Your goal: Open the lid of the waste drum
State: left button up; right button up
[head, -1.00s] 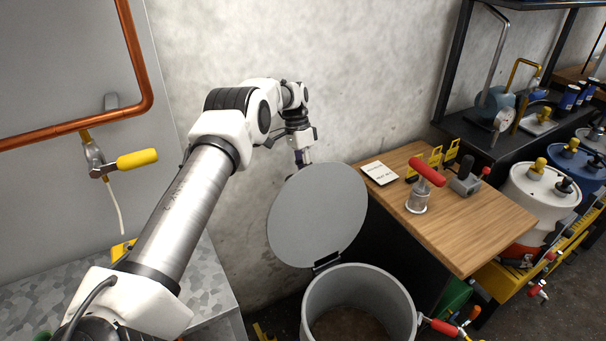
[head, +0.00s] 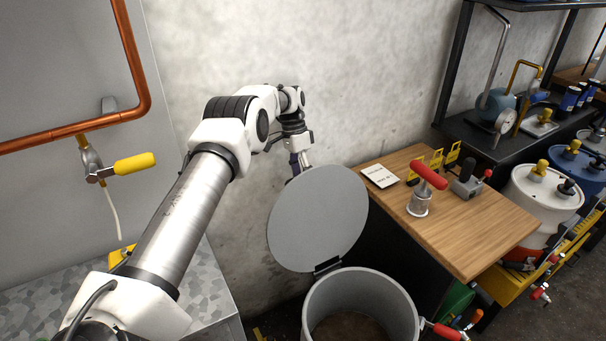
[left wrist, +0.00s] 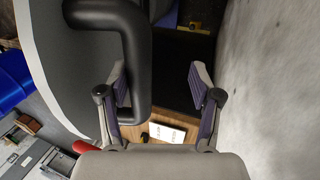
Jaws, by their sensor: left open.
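The waste drum (head: 312,311) is a grey open-topped cylinder at the bottom centre of the head view. Its round grey lid (head: 318,218) stands raised, upright on the hinge (head: 327,266) at the back rim. My left gripper (head: 298,170) is behind the lid's upper left edge, its fingertips partly hidden by the lid. In the left wrist view my left gripper (left wrist: 160,85) is open. A thick black handle (left wrist: 136,60) on the lid's outer face lies beside its left finger; I cannot tell whether they touch. My right gripper is not in view.
A wooden bench (head: 480,240) right of the drum holds a red-handled tool (head: 421,190), a card (head: 379,176) and a small grey device (head: 466,179). A concrete wall (head: 330,70) stands close behind my left arm. A yellow-handled valve (head: 134,164) is at left.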

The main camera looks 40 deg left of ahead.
pick_arm(q)
jog(key=shift+a, duration=0.2)
jog(key=shift+r, duration=0.15)
dwell(0.3)
notch_tip(320, 180, up, 10)
jog(key=shift+d, duration=0.15)
jog(key=shift+f, duration=0.2)
dwell(0.4)
